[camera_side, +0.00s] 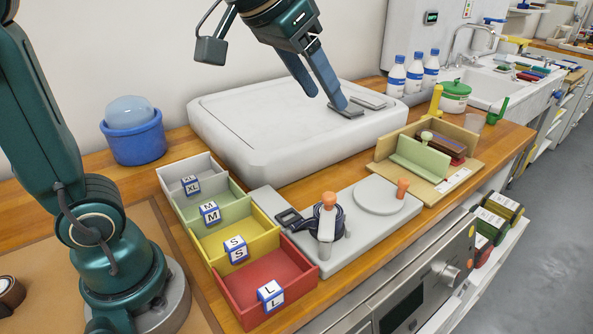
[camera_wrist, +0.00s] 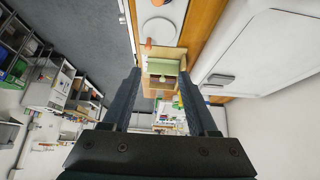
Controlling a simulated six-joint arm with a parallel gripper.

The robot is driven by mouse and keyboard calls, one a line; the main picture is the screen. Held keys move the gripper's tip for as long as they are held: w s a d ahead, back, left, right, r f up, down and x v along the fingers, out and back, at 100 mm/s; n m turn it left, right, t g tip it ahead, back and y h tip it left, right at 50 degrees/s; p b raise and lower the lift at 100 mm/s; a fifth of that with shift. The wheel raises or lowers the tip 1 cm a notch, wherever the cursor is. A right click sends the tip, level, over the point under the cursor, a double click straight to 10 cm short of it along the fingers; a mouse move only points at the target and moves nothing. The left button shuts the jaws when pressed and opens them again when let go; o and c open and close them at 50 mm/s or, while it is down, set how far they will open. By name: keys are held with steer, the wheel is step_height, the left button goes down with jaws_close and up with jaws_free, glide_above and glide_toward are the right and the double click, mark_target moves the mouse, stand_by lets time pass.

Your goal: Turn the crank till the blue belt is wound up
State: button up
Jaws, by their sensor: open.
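A dark blue belt (camera_side: 339,222) is coiled around a post on the grey winding plate (camera_side: 360,232) in the side view. Its buckle (camera_side: 288,218) sticks out to the left of the coil. An orange knob (camera_side: 328,199) stands on top of the coil, with a grey upright piece (camera_side: 326,246) in front. A second orange knob (camera_side: 402,188) stands at the edge of a round grey disc (camera_side: 379,197); which part is the crank I cannot tell. My gripper (camera_side: 324,98) is open and empty above the white slab, behind and apart from the winder. Its fingers also show in the wrist view (camera_wrist: 160,80).
Red (camera_side: 256,307), yellow, green and grey bins with size blocks stand left of the winder. A wooden fixture (camera_side: 397,171) holding a dark red item stands to its right. The white slab (camera_side: 235,135) fills the back. Bottles (camera_side: 396,78) and a green-lidded pot (camera_side: 455,97) stand behind right.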

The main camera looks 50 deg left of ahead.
steer(key=s+a+f+g, duration=0.1)
steer(key=s+a+f, duration=0.1)
steer(key=s+f, duration=1.1)
steer(key=w+a+r+m+g+y, duration=0.2)
steer(key=w+a+r+m+y, duration=0.15)
steer(key=a+m+y, duration=0.5)
steer(key=w+a+r+m+t+y, duration=0.1)
steer(key=w+a+r+m+y, duration=0.15)
steer(key=w+a, duration=0.35)
steer(key=m+t+h, duration=0.2)
steer(key=m+t, duration=0.9)
steer(key=m, duration=0.7)
glide_above(402, 184)
steer(key=s+a, duration=0.3)
step_height(402, 184, down, 9)
steer(key=d+f+m+h, duration=0.1)
steer(key=f, duration=0.1)
steer(key=d+f+m+h, duration=0.1)
steer(key=f, duration=0.1)
steer(key=d+f+m+t+h, duration=0.1)
steer(key=d+f, duration=0.1)
steer(key=shift+s+d, duration=0.1)
steer(key=shift+s, duration=0.25)
steer(key=shift+w+f, duration=0.15)
steer(key=shift+f, duration=0.05)
steer(key=shift+x, duration=2.35)
steer(key=shift+r, duration=0.1)
jaws_close()
